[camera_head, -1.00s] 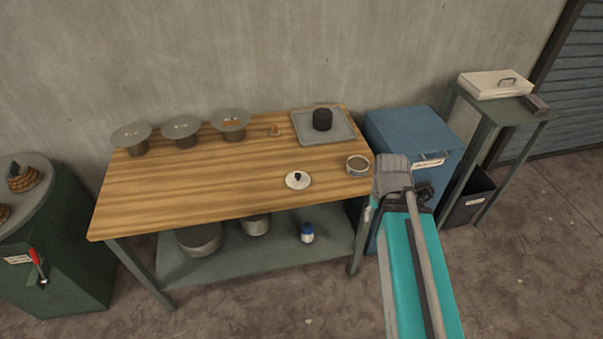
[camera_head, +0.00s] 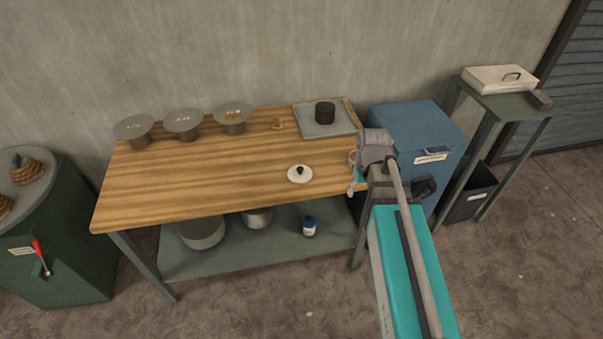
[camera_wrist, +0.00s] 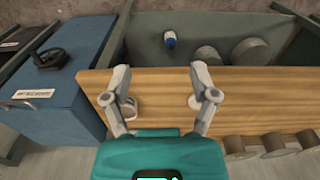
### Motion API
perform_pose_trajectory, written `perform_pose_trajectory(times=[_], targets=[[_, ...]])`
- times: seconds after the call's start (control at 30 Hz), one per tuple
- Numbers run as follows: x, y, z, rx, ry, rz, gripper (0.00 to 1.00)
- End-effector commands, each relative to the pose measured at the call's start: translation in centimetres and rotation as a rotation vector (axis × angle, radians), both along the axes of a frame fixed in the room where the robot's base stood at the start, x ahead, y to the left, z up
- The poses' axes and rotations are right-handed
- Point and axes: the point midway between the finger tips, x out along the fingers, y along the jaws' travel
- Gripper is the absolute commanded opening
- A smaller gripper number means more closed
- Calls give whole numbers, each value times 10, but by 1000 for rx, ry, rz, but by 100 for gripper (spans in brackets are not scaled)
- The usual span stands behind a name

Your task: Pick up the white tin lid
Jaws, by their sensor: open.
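The white tin lid (camera_head: 300,175) is round with a dark knob on top. It lies flat on the wooden table, right of the middle near the front edge.
The wooden table (camera_head: 200,190) has pedestals with flat discs (camera_head: 183,123) along the back left. A grey tray (camera_head: 338,128) with a black cylinder (camera_head: 325,113) stands at the back right. A blue cabinet (camera_head: 420,140) stands right of the table. The table's middle is clear.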

Motion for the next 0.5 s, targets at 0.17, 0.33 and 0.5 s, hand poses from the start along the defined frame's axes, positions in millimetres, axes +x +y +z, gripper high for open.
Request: perform_pose_trajectory(times=[0.17,0.33,0.5], targets=[[71,45,4,22,-16,312,76],[128,96,6,44,-39,635,76],[170,142,9,60,-64,905,76]])
